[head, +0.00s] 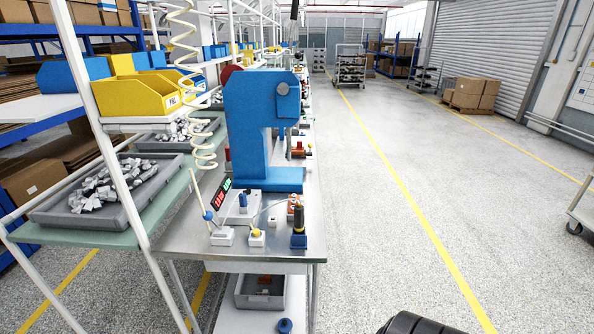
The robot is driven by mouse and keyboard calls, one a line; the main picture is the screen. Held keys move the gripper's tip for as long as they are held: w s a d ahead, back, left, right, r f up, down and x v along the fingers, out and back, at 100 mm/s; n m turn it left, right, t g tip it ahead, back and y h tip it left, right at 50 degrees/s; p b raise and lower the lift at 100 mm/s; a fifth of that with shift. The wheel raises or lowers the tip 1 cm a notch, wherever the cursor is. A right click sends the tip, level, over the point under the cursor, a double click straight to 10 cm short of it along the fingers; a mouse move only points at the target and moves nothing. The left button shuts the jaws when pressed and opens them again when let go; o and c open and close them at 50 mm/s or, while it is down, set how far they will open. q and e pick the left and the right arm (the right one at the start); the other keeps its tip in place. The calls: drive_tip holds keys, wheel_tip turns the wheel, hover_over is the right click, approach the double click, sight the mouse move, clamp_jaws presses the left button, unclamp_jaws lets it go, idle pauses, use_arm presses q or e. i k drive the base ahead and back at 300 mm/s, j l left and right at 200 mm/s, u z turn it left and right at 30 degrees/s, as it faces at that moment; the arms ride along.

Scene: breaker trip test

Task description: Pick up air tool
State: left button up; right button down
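A pale coiled hose (184,45) hangs from above at the left of the bench. Its lower end runs down to a slim piece with a small yellow and blue end (207,215); I cannot tell if this is the air tool. A black upright piece on a blue base (299,226) stands at the bench's front right corner; I cannot tell what it is either. No gripper fingers show. A dark rounded shape at the bottom edge may be part of my own arm.
A blue press (250,125) stands on the metal bench (262,244). Small fixtures and a red-and-green display (222,193) crowd the front. A grey tray of metal parts (70,212) and yellow bins (135,97) are left. The floor (375,215) right of the bench is clear.

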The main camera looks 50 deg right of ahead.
sight(299, 225)
drive_tip(key=z, duration=1.6)
